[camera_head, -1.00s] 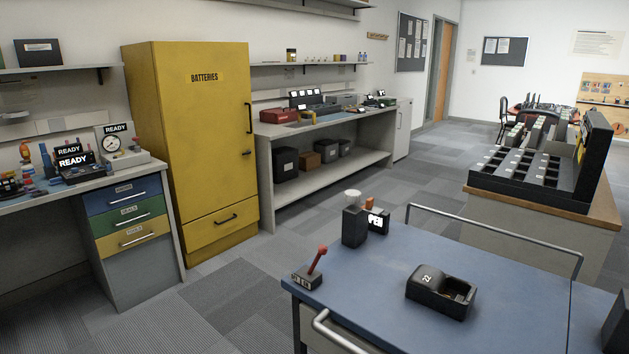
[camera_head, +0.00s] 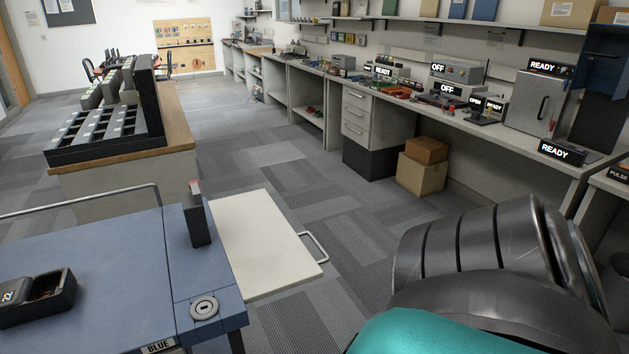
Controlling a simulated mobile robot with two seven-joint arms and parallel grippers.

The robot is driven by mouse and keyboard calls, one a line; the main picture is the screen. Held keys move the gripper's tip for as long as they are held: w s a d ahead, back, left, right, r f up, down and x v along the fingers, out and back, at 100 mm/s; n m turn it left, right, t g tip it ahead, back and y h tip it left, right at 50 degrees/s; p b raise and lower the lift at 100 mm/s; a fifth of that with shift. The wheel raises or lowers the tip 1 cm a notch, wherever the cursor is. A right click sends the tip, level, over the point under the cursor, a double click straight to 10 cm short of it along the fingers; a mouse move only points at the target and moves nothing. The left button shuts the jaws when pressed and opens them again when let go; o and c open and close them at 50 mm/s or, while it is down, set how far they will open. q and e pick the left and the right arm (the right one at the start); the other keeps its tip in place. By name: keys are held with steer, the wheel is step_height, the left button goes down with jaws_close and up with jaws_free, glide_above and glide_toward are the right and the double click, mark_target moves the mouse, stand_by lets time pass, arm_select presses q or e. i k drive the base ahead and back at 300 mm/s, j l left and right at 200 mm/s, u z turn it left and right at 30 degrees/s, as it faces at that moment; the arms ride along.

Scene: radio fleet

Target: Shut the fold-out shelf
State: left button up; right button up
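The fold-out shelf (camera_head: 262,240) is a cream panel standing out flat from the right side of the blue cart (camera_head: 115,260). It looks level, a little below the cart top, and its surface is bare. A pale bar handle (camera_head: 315,246) is on its outer right edge. A dark upright block with a reddish top (camera_head: 196,215) on the cart hides part of the shelf's inner edge. Neither of my grippers is in view. A dark and teal part of my arm fills the lower right, apart from the shelf in the picture.
A black case (camera_head: 38,297) and a round grey fitting (camera_head: 204,308) are on the cart top. A counter with a black rack (camera_head: 105,135) stands behind. Cardboard boxes (camera_head: 422,175) sit under the right workbench (camera_head: 480,125). Carpet right of the shelf is clear.

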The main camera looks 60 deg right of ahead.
mark_target(266, 257)
steer(key=k+l+z, duration=0.15)
steer(key=l, duration=0.4)
steer(key=k+l+z, duration=0.15)
steer(key=l, duration=0.45)
steer(key=k+l+z, duration=0.15)
steer(key=l, duration=0.4)
steer(key=k+l+z, duration=0.15)
steer(key=l, duration=0.5)
